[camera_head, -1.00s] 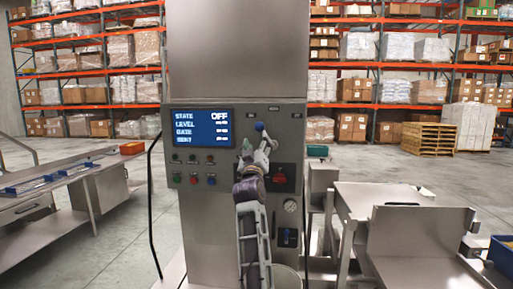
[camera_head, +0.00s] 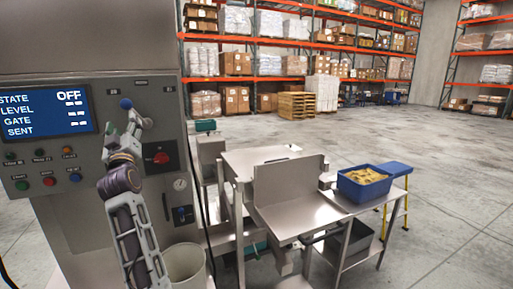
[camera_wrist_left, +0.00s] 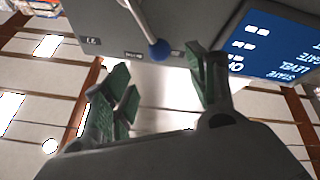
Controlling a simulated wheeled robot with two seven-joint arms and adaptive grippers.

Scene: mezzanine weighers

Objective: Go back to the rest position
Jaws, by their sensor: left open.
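My left gripper (camera_head: 130,122) is raised in front of the grey machine's control panel (camera_head: 140,95), just below a blue ball-topped lever (camera_head: 125,103). In the left wrist view my gripper's green-padded fingers (camera_wrist_left: 160,95) are spread apart with nothing between them. The lever's blue ball (camera_wrist_left: 160,49) shows beyond the fingers, and whether they touch it is unclear. The machine's blue screen (camera_head: 45,110) reads STATE OFF. My right gripper is not in view.
A metal bench (camera_head: 300,212) stands right of the machine. A blue bin (camera_head: 364,184) with yellowish contents sits on a side table, beside a blue-topped step stool (camera_head: 391,169). A pale bucket (camera_head: 185,266) stands at the machine's foot. Open floor lies at the right, with shelving behind.

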